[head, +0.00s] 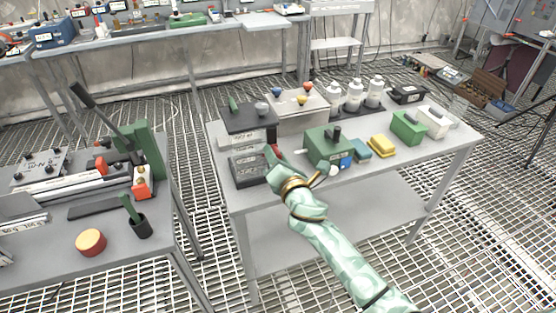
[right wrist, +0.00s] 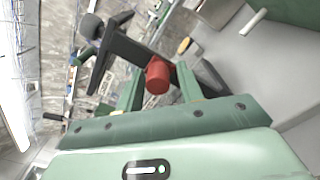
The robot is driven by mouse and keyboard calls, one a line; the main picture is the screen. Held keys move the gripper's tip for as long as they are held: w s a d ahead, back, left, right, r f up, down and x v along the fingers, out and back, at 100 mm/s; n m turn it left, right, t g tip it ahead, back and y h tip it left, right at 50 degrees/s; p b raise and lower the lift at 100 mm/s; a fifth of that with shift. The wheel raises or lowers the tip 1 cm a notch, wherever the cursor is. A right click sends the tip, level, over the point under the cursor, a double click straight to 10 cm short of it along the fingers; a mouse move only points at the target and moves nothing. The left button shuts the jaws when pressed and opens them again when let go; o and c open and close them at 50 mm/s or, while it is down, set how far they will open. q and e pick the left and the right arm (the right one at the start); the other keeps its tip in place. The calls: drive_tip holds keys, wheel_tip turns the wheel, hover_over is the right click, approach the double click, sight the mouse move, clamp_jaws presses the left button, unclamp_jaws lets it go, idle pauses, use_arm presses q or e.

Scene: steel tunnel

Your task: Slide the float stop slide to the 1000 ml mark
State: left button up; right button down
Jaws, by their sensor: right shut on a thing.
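My right gripper (head: 274,168) reaches over the near left part of the middle table, beside a dark-topped device (head: 249,117). In the right wrist view my right gripper (right wrist: 159,84) has its two green fingers on either side of a red cylindrical knob (right wrist: 158,76), shut on it. I take this knob as the float stop slide; its red (head: 275,149) also shows at the fingertips in the head view. A dark bar (right wrist: 135,50) runs behind the knob. No 1000 ml mark can be read in either view. My left gripper is not in view.
A green box (head: 328,145) stands just right of my gripper. A yellow block (head: 381,146) and white bottles (head: 354,94) are farther right. A dark panelled box (head: 248,170) sits at the table's left edge. The left table (head: 110,255) holds a green lever tool (head: 147,150).

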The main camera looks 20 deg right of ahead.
drive_tip(key=c, duration=1.2)
unclamp_jaws()
drive_tip(key=shift+a+f, duration=0.15)
drive_tip(key=shift+f, duration=0.05)
drive_tip(key=shift+s, duration=0.1)
drive_tip(key=s+p, duration=0.1)
drive_tip(key=s, duration=1.5)
drive_tip(key=shift+d, duration=0.35)
